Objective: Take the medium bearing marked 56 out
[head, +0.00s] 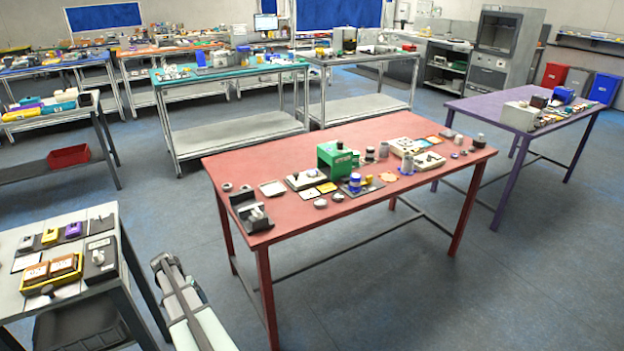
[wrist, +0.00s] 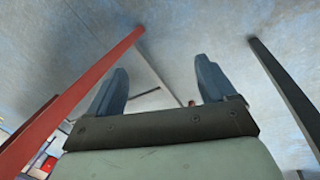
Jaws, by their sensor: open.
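My gripper (head: 167,262) is at the bottom of the head view, left of the red table (head: 300,150) and beside the grey cart, away from the tabletop parts. In the wrist view its two blue-grey fingers (wrist: 161,66) stand wide apart with nothing between them. Small round metal parts that look like bearings lie on the red table: one ring (head: 227,187) at the left, another (head: 245,188) beside it, and grey discs (head: 320,203) near the front edge. No marking 56 is readable at this size, so I cannot tell which is the medium bearing.
A green machine (head: 337,160) and a black holder (head: 250,212) stand on the red table. A grey cart (head: 100,217) with small parts is at the left. A purple table (head: 490,110) is at the right.

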